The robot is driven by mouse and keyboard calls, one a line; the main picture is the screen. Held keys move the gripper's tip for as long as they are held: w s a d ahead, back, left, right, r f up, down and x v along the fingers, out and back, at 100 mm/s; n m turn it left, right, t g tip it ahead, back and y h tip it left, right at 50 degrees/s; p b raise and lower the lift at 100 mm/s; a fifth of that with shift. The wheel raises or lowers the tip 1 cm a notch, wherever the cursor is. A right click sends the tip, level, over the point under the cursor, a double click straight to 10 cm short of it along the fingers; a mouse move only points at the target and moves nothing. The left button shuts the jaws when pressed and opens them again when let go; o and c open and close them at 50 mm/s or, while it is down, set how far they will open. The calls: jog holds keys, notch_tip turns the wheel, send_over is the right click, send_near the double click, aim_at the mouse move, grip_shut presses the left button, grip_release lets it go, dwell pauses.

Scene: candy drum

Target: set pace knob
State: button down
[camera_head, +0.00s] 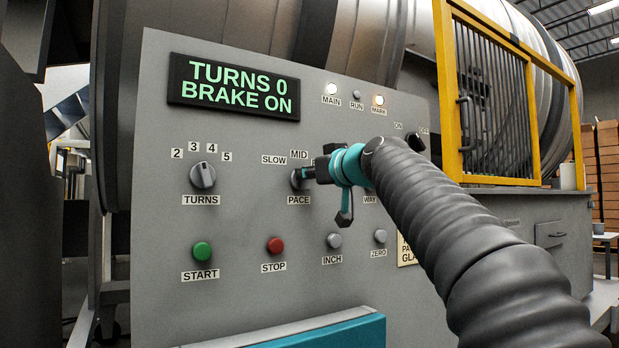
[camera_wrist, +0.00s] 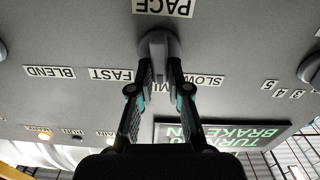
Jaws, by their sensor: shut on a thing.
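The grey pace knob (camera_head: 297,181) sits on the grey control panel above the PACE label (camera_head: 299,200). SLOW (camera_head: 273,160) and MID (camera_head: 299,154) labels show above it; the label farther right is mostly hidden by my arm. My gripper (camera_head: 308,173) reaches in from the right and is shut on the knob. In the wrist view, which is upside down, the fingers (camera_wrist: 160,78) close on both sides of the knob (camera_wrist: 158,46). The FAST (camera_wrist: 111,75) and SLOW labels flank it, and MID is partly covered by the fingers. The knob's exact pointing is hard to tell.
The display (camera_head: 234,86) reads TURNS 0, BRAKE ON. The turns knob (camera_head: 203,175) is left of the pace knob. Below are the green start button (camera_head: 202,251), red stop button (camera_head: 274,245), and grey inch and zero buttons. A yellow guard gate (camera_head: 500,100) stands at right.

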jog(key=shift+s+a+f+n+b, duration=0.15)
jog(key=shift+n+b, duration=0.8)
jog(key=shift+n, duration=0.95)
jog(key=shift+s+a+f+n+b, duration=0.15)
jog(key=shift+n+b, duration=0.75)
jog(key=shift+n, duration=1)
jog(key=shift+w+r, duration=0.1)
jog(key=shift+r, duration=0.05)
jog(key=c, duration=1.1)
grip_release()
jog(key=v, duration=1.2)
